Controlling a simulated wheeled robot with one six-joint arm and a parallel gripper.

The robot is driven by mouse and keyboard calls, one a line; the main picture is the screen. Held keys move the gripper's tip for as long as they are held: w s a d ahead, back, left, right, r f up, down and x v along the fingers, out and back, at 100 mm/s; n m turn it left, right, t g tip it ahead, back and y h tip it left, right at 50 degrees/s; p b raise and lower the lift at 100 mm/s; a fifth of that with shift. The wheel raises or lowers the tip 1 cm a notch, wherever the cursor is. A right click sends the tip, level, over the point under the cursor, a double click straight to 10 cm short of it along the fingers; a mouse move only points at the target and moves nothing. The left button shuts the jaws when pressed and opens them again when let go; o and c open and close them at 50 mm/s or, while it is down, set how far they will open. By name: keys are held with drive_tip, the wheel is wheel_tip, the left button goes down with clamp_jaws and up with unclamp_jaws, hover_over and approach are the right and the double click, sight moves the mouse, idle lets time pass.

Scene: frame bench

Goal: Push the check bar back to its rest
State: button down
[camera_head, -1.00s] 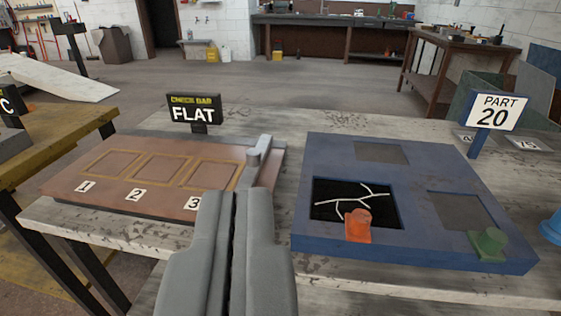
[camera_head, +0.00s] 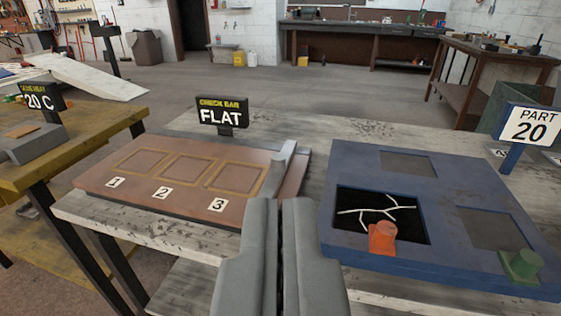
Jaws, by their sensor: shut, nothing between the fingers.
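The check bar (camera_head: 275,174) is a grey bar lying across the right end of a brown board (camera_head: 214,206), just right of panel 3. Its far end has a raised grey part. The board has three framed panels numbered 1, 2 and 3. A black sign (camera_head: 222,114) behind it reads "CHECK BAR FLAT". My gripper (camera_head: 281,203) is shut and empty, its fingertips in front of the bar's near end in the picture. It covers the board's near right corner. I cannot tell whether it touches the bar.
A blue frame (camera_head: 345,170) with square openings, an orange knob (camera_head: 382,238) and a green knob (camera_head: 521,265) lies close to the right. A "PART 20" sign (camera_head: 530,125) stands behind it. A yellowish table (camera_head: 85,135) with a "20 C" sign (camera_head: 40,102) is at left.

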idle(0.3)
drive_tip(key=w+d+f+m+g, duration=0.1)
drive_tip(key=w+d+f+g, duration=0.15)
drive_tip(key=w, duration=0.55)
drive_tip(key=w+d+f+m+g, duration=0.1)
drive_tip(key=w+f+g, duration=0.15)
drive_tip(key=w, duration=0.55)
drive_tip(key=m+g+y, duration=0.2)
drive_tip(key=g+y, duration=0.1)
drive_tip(key=g, duration=0.3)
approach(286, 170)
drive_tip(key=d+f, duration=0.3)
drive_tip(key=shift+w+a+f, duration=0.1)
drive_tip(key=shift+w+a, duration=0.45)
drive_tip(key=shift+a, duration=0.4)
drive_tip(key=shift+w+a+f, duration=0.15)
drive_tip(key=shift+w+a, duration=0.4)
drive_tip(key=shift+a, duration=0.4)
drive_tip(key=shift+n, duration=0.3)
drive_tip(key=w+a, duration=0.3)
drive_tip(key=a, duration=1.1)
drive_tip(key=w+a, duration=0.4)
drive_tip(key=a, duration=1)
drive_tip(key=w+a, duration=0.4)
drive_tip(key=a, duration=1)
drive_tip(key=shift+w+a, duration=0.15)
drive_tip(key=shift+a, duration=0.05)
drive_tip(key=shift+w+a+r, duration=0.1)
drive_tip(key=shift+w+a, duration=0.05)
drive_tip(key=shift+a, duration=0.2)
